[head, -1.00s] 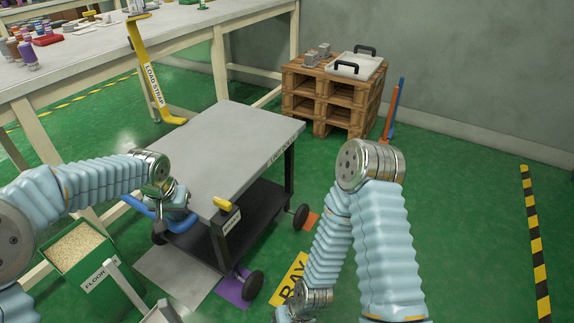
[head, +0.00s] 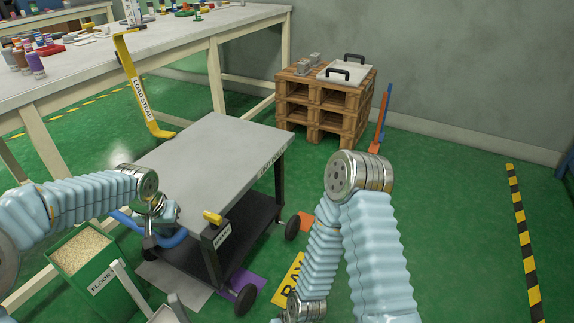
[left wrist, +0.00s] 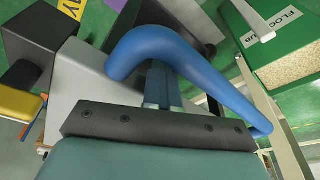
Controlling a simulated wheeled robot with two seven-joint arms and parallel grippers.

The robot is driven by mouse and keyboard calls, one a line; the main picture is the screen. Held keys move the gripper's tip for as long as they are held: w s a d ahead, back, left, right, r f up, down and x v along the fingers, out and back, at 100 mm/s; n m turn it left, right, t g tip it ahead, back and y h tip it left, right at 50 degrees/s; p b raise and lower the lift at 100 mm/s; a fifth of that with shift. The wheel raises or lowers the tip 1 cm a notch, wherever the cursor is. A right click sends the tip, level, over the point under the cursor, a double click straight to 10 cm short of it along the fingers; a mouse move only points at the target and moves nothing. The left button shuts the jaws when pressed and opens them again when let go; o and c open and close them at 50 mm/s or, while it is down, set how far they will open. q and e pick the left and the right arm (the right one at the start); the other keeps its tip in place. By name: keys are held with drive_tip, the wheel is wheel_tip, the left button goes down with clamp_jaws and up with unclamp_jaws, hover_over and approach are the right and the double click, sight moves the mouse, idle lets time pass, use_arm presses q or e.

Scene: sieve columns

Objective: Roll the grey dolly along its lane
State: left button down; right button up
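The grey dolly (head: 215,160) stands on the green floor in the middle of the head view, with a flat grey top, a black lower shelf and black wheels. Its blue handle (head: 178,240) sticks out at the near left end. My left gripper (head: 152,222) is at this handle and looks shut on it. In the left wrist view the blue handle (left wrist: 185,55) curves across the gripper's fingers (left wrist: 162,88) and partly hides them. My right arm shows in the head view, but its gripper is out of the frame.
A green floor tub (head: 105,285) stands left of the dolly. A yellow load strap (head: 140,85) hangs from the workbench (head: 190,38). A wooden pallet stack (head: 320,105) stands behind. A yellow bay sign (head: 288,280) and purple patch (head: 258,281) lie nearby.

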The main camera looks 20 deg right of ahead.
use_arm(q)
drive_tip(key=shift+w+d, duration=0.1)
drive_tip(key=shift+d, duration=0.05)
use_arm(e)
drive_tip(key=shift+r, duration=0.1)
idle(0.3)
use_arm(q)
drive_tip(key=w+p+v, duration=0.2)
drive_tip(key=p+v, duration=0.5)
drive_tip(key=v, duration=0.2)
drive_tip(key=shift+w+d+r, duration=0.15)
drive_tip(key=shift+d+r, duration=0.4)
drive_tip(key=shift+r, duration=0.05)
use_arm(e)
wheel_tip(320, 180, up, 7)
drive_tip(key=a, duration=0.2)
drive_tip(key=shift+s, duration=0.4)
drive_tip(key=shift+s, duration=0.1)
